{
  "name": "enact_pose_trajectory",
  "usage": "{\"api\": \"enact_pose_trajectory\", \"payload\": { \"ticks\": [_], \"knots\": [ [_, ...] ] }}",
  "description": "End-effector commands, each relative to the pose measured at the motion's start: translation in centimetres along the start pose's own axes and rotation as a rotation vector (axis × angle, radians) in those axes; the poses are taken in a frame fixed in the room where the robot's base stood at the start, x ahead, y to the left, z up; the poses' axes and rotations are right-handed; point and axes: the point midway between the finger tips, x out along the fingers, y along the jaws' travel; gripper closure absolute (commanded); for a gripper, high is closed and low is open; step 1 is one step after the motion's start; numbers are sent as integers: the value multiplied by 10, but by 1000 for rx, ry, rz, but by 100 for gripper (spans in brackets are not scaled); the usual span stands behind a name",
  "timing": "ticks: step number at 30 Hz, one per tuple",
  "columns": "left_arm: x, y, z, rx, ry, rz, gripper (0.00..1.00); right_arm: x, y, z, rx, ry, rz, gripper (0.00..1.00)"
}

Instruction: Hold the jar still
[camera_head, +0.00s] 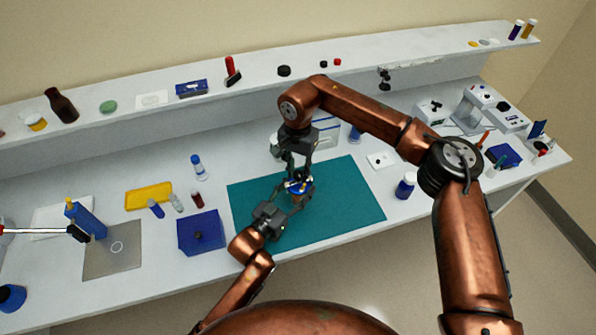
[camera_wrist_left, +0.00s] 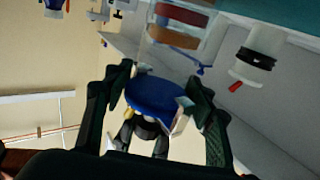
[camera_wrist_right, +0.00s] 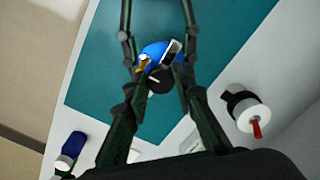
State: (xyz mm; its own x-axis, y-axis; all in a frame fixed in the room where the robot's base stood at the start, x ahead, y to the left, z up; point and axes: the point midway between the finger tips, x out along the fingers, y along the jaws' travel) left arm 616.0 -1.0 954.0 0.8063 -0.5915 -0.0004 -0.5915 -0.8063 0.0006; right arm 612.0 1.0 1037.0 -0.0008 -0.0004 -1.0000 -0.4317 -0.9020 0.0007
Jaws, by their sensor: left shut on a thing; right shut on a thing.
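In the left wrist view the blue lid (camera_wrist_left: 155,90) sits between the fingers. My right gripper (camera_head: 298,174) comes down from above, shut at the jar's top. In the right wrist view its fingertips close at a dark round part (camera_wrist_right: 160,80) on the blue lid (camera_wrist_right: 153,50); the exact contact is partly hidden.
A blue bin (camera_head: 200,232) stands left of the mat. Small bottles and a yellow tray (camera_head: 149,196) lie farther left. A shelf (camera_head: 340,68) with small items runs along the back. The mat's right part is clear.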

Motion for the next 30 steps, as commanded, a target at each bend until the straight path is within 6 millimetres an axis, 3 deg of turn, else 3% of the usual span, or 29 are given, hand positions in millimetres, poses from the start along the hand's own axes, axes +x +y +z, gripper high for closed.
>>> {"api": "enact_pose_trajectory", "payload": {
  "ticks": [11, 30],
  "knots": [
    [0, 0, 0, 0, 0, 0, 85, 0, -1, 0, 182, 1, 0, 100],
    [0, 0, 0, 0, 0, 0, 85, 0, -3, -1, 783, 1, -2, 100]
  ]
}}
